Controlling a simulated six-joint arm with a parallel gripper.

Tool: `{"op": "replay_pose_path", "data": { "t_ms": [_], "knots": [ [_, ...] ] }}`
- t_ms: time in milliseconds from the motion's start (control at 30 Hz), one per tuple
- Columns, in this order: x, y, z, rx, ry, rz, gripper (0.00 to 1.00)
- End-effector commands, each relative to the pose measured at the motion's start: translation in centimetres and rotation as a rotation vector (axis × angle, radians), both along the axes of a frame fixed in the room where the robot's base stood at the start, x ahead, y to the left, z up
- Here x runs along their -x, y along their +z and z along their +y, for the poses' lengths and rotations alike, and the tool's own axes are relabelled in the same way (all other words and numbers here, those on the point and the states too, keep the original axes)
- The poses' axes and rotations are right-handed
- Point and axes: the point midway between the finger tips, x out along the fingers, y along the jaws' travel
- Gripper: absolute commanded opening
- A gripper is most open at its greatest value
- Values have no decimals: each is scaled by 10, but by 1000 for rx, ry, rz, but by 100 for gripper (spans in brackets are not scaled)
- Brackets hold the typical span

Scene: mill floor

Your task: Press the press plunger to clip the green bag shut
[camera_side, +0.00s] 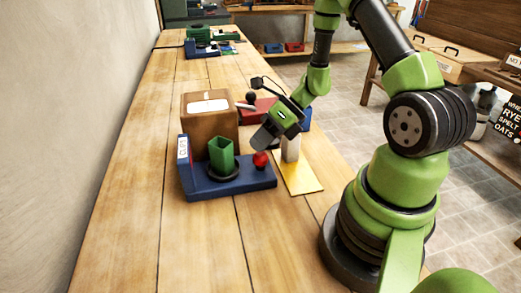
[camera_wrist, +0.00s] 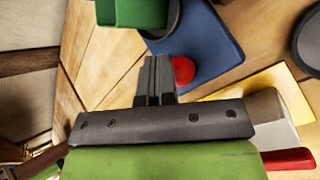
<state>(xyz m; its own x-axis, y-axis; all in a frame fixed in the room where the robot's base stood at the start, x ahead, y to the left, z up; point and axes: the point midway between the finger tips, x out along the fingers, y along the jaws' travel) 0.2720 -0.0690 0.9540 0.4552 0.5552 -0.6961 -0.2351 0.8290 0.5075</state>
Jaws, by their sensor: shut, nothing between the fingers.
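The green bag (camera_side: 221,153) stands upright, open side up, in a dark ring on a blue base (camera_side: 240,184). In the wrist view the green bag (camera_wrist: 135,12) is cut off by the top edge. A red ball-shaped knob (camera_side: 261,159), which looks like the press plunger, sits on the right part of the base. It also shows in the wrist view (camera_wrist: 183,70), just right of my fingers. My gripper (camera_side: 260,142) is shut and empty, tilted down close above the red knob. I cannot tell whether it touches the knob.
A brown box (camera_side: 208,124) with a white top label stands behind the base. A yellow mat (camera_side: 304,184) with a pale block (camera_side: 291,149) lies to the right. A red object (camera_side: 262,108) with a black knob is behind my gripper. The front left of the bench is clear.

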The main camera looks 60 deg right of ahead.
Motion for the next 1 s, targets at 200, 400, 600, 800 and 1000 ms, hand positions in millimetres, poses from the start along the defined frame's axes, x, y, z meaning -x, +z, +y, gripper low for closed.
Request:
{"op": "replay_pose_path", "data": {
  "t_ms": [200,400,600,800,1000],
  "knots": [
    [0,-3,0,1,2,1,0],
    [0,-6,0,0,1,2,0],
    [0,-7,0,0,1,2,0],
    [1,-6,0,1,2,1,0],
    [0,4,0,2,1,0,0]
  ]
}}
